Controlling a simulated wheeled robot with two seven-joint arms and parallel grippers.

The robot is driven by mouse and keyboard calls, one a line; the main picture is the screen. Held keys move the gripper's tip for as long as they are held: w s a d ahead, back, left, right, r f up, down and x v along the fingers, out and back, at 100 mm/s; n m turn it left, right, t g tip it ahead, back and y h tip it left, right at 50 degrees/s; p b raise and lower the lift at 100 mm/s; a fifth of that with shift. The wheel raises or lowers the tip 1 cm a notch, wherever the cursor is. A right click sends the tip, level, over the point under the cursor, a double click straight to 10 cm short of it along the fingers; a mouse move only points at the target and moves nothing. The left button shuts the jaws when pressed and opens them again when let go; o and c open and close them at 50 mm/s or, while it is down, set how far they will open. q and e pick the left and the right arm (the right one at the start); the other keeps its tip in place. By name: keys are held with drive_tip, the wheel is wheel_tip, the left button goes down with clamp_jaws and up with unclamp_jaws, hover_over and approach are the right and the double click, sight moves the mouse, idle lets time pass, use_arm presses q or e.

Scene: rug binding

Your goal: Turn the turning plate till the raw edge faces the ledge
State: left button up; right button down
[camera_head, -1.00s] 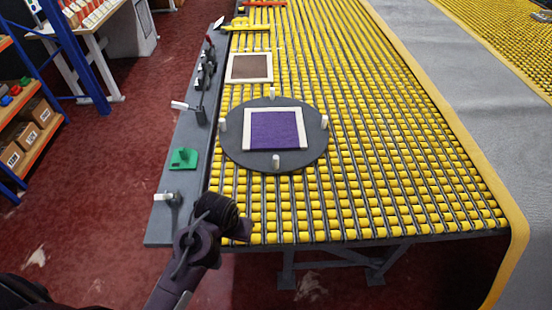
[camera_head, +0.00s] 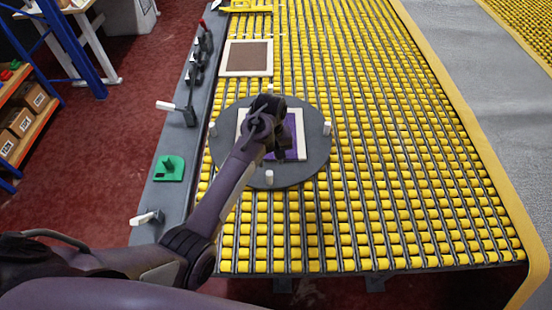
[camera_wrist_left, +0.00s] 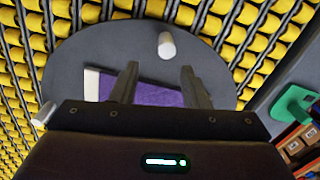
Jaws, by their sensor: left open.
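The turning plate (camera_head: 317,160) is a round dark grey disc with several white pegs, lying on the yellow rollers; it also shows in the left wrist view (camera_wrist_left: 75,50). On it lies a purple rug piece (camera_head: 290,125) with cream binding along its far and right sides. In the head view my arm covers its left and middle part. My left gripper (camera_head: 281,150) is open above the plate. In the left wrist view its fingers (camera_wrist_left: 160,88) stand apart, with a white peg (camera_wrist_left: 166,45) just beyond them. The grey ledge (camera_head: 168,205) runs along the left side. My right gripper is out of view.
A brown bound rug piece (camera_head: 247,57) lies on the rollers behind the plate. White-handled clamps (camera_head: 175,107) and a green block (camera_head: 169,168) sit on the ledge. The rollers right of the plate (camera_head: 420,170) are clear.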

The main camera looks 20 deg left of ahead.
sight(269, 173)
use_arm(q)
drive_tip(key=shift+s+f, duration=0.15)
drive_tip(key=shift+s, duration=0.05)
drive_tip(key=shift+s+a+f+p, duration=0.1)
drive_tip(key=shift+s+f+p, duration=0.25)
drive_tip(key=shift+s+f, duration=0.55)
wheel_tip(269, 173, down, 2)
drive_tip(key=shift+f, duration=0.25)
drive_tip(key=shift+w+f, duration=0.2)
drive_tip(key=shift+f, duration=0.3)
drive_tip(key=shift+w+f, duration=0.15)
drive_tip(key=shift+f, duration=0.5)
drive_tip(key=shift+s, duration=0.1)
drive_tip(key=c, duration=0.5)
drive_tip(key=shift+c, duration=1.2)
clamp_jaws()
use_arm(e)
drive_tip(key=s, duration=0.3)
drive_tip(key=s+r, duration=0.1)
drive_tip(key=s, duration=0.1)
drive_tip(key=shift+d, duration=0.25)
